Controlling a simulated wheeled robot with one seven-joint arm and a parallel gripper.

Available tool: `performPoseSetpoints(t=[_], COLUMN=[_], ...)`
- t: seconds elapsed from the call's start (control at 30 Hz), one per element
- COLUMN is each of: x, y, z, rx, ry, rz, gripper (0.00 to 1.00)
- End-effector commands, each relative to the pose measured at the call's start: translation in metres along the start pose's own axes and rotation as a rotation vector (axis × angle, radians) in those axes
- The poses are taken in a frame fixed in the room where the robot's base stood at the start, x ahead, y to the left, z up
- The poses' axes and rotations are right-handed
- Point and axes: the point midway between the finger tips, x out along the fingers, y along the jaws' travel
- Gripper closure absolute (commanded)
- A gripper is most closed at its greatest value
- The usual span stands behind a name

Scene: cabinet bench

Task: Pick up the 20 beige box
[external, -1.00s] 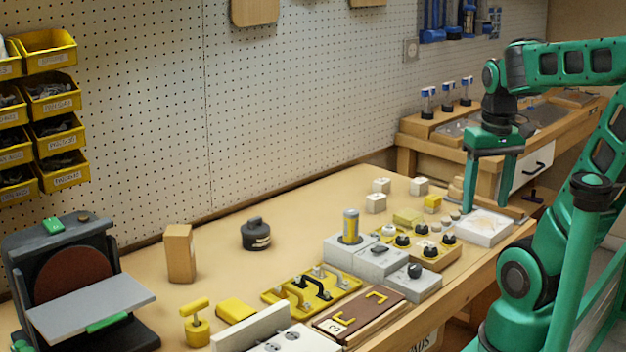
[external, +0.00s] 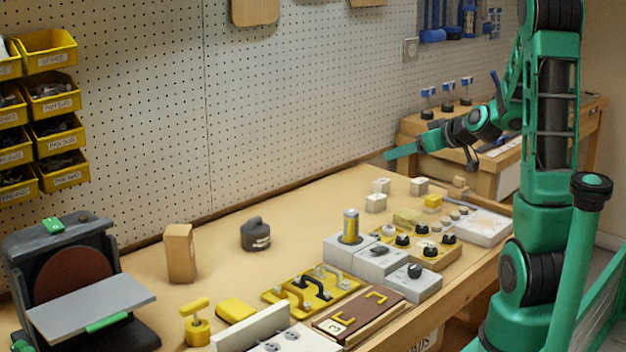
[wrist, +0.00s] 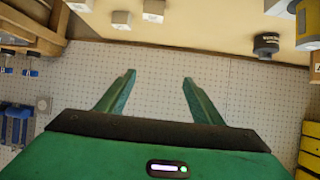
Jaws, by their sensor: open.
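Several small pale beige blocks stand near the back right of the bench: one block (external: 380,185), a second block (external: 375,204) and a third block (external: 419,187). A taller tan box (external: 180,254) stands upright at the left of the bench. I cannot read a 20 on any of them. In the wrist view, small pale blocks (wrist: 153,9) show at the top edge. My gripper (external: 402,152) is raised above the bench's far right end, its fingers pointing left toward the pegboard. In the wrist view, my gripper (wrist: 158,77) is open with nothing between the fingers.
A dark round pot (external: 256,234) stands mid-bench. Grey switch boxes, including one with a yellow post (external: 351,226), and yellow handles (external: 312,288) crowd the front edge. A sander (external: 75,285) stands at the left.

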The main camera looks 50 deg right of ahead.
Motion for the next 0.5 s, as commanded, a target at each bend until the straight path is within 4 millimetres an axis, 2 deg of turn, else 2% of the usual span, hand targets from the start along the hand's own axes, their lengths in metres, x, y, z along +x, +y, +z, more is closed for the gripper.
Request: performPoseSetpoints(t=[0.07, 0.3, 0.5], x=[0.007, 0.041, 0.063], y=[0.023, 0.023, 0.022], z=[-0.009, 0.051, 0.092], rx=[0.017, 0.021, 0.02], ry=[0.091, 0.098, 0.1], rz=[0.039, 0.039, 0.039], gripper=[0.39, 0.39, 0.39])
